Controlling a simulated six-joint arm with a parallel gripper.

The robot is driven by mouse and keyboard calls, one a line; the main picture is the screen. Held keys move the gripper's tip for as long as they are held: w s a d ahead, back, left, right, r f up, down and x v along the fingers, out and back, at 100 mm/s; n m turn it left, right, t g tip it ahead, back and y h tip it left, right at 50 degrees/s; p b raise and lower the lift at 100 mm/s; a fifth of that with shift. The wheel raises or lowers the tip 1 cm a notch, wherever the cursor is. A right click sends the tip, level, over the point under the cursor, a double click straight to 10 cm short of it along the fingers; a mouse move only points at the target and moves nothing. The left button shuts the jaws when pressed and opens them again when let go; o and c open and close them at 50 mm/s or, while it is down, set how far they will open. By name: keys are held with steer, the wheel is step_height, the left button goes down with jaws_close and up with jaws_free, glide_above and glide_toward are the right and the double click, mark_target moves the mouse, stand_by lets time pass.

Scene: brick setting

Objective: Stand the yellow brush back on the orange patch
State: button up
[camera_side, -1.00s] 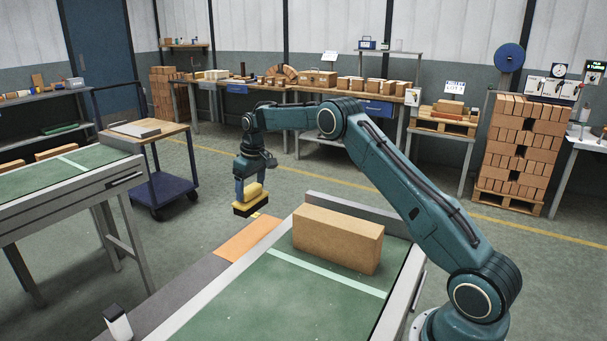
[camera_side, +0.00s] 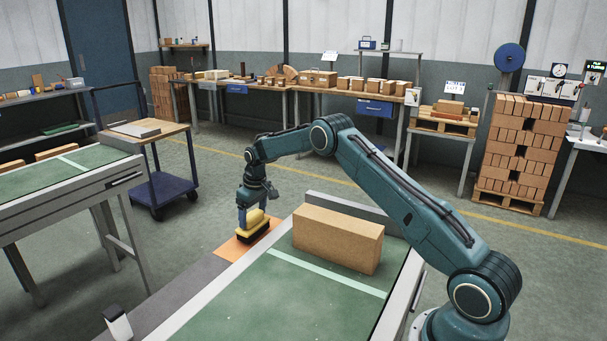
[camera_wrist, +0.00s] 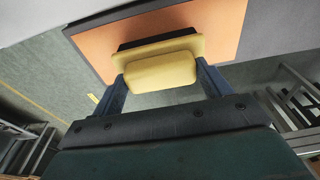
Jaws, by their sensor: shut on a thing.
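The yellow brush (camera_side: 256,222) has a yellow handle and back over dark bristles. It is upright, bristles down, over the orange patch (camera_side: 229,250) in the side view. In the wrist view the brush (camera_wrist: 160,68) sits between the fingers, with the orange patch (camera_wrist: 213,20) behind it. My gripper (camera_side: 247,219) is shut on the brush's handle from above; its fingers also show in the wrist view (camera_wrist: 160,82). The bristles are at or very near the patch; I cannot tell whether they touch it.
A large brown brick (camera_side: 337,238) stands on the green belt (camera_side: 280,300) to the right of the patch, behind a pale stripe. A small white and black device (camera_side: 117,322) is on the grey ledge (camera_side: 170,295) at the front left. A blue trolley (camera_side: 170,188) stands on the floor behind.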

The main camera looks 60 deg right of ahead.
mark_target(258, 225)
steer(key=shift+f, duration=0.45)
steer(key=shift+f, duration=0.1)
steer(key=o, duration=0.9)
steer(key=shift+o, duration=0.2)
step_height(258, 225, up, 12)
steer(key=s, duration=0.1)
steer(key=shift+s, duration=0.4)
